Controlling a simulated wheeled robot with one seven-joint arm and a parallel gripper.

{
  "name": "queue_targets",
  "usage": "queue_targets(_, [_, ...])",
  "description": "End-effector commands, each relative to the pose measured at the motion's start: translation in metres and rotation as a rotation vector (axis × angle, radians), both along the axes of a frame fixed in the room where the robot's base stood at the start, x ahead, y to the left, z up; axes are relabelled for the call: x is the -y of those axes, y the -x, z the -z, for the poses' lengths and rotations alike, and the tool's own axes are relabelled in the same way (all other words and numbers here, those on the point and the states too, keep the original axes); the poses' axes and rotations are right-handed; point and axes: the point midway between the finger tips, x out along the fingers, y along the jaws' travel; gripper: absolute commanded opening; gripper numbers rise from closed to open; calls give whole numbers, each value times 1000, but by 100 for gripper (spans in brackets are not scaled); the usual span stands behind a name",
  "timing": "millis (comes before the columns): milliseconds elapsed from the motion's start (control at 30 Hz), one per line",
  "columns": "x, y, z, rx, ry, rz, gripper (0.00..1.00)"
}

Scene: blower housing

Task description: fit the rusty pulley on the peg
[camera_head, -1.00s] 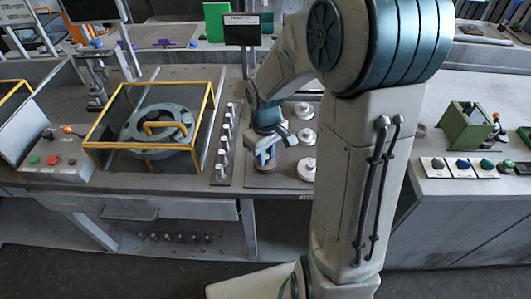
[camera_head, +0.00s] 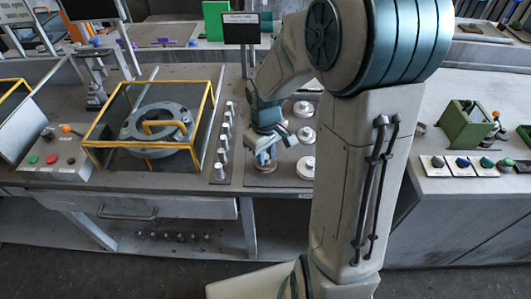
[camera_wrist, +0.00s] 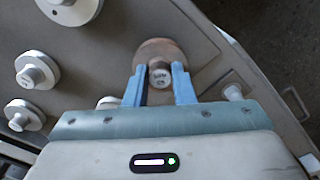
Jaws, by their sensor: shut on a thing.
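The rusty pulley (camera_wrist: 160,50) is a brown disc with a pale, marked hub in the wrist view. My gripper (camera_wrist: 159,78) has its two blue fingers on either side of this hub and is shut on it. In the head view my gripper (camera_head: 264,150) is low over the front left of the grey plate, with the brown disc just under it. I cannot tell whether the disc touches the plate. A short pale peg (camera_wrist: 233,92) stands right of the pulley in the wrist view; whether it is the task's peg is unclear.
Several pale pulleys, one of them at the plate's front right (camera_head: 306,167), stand close by. A row of metal posts (camera_head: 222,155) runs along the left. Beyond it is a yellow-framed guard (camera_head: 95,146) around a round housing (camera_head: 158,125). The bench's front edge is near.

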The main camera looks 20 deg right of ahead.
Motion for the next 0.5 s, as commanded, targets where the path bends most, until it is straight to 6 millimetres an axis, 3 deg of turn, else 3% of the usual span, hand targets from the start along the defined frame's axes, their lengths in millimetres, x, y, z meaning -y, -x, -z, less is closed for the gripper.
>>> queue_targets(500, [0,0,10,0,0,0,0])
